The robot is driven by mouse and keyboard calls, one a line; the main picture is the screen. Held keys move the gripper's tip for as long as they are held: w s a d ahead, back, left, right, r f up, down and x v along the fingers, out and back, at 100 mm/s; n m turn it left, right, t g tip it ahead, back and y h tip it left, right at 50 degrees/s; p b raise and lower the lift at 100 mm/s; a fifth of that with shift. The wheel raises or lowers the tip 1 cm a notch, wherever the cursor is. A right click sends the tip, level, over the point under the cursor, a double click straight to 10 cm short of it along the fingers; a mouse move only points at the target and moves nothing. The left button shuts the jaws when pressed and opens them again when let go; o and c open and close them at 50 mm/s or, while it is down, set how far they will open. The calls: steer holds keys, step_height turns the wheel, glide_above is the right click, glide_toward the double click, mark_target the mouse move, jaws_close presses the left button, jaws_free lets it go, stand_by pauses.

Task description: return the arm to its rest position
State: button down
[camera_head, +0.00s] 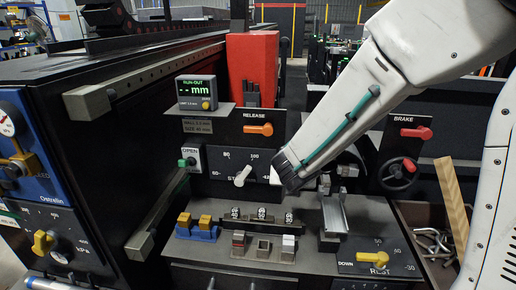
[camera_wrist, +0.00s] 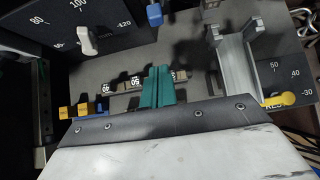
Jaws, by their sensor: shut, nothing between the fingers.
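My arm (camera_head: 350,110) reaches in from the upper right and slants down to the left, in front of the black machine panel. Its lower end covers part of the dial with the white pointer. My gripper (camera_wrist: 158,70) shows in the wrist view as two teal fingers side by side, shut and empty. They appear over the row of small numbered blocks (camera_wrist: 120,84) on the grey shelf; the height above it is hard to judge. In the head view I cannot make out the fingers clearly.
A metal channel (camera_head: 334,214) stands on the shelf right of the blocks, near the yellow REST lever (camera_head: 372,257). An orange RELEASE lever (camera_head: 258,129) and a red BRAKE lever (camera_head: 416,132) stick out. A bin with metal hooks (camera_head: 434,243) is at right.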

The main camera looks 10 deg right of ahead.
steer(key=s+d+r+m+g+h, duration=0.25)
steer(key=s+d+m, duration=0.35)
steer(key=m, duration=0.4)
steer(key=s+d+r+m+g+h, duration=0.25)
steer(key=s+d+m, duration=0.25)
steer(key=s+m, duration=0.3)
steer(key=s+a+r+m+g+y, duration=0.1)
steer(key=s+a+r+m+y, duration=0.1)
steer(key=s+m, duration=0.5)
steer(key=s+a+r+m+g+y, duration=0.1)
steer(key=s+r+m+y, duration=0.4)
steer(key=s, duration=0.5)
steer(key=shift+a+r+m+y, duration=0.3)
steer(key=shift+a+r+m, duration=0.25)
steer(key=shift+a+m, duration=0.5)
steer(key=shift+s, duration=0.1)
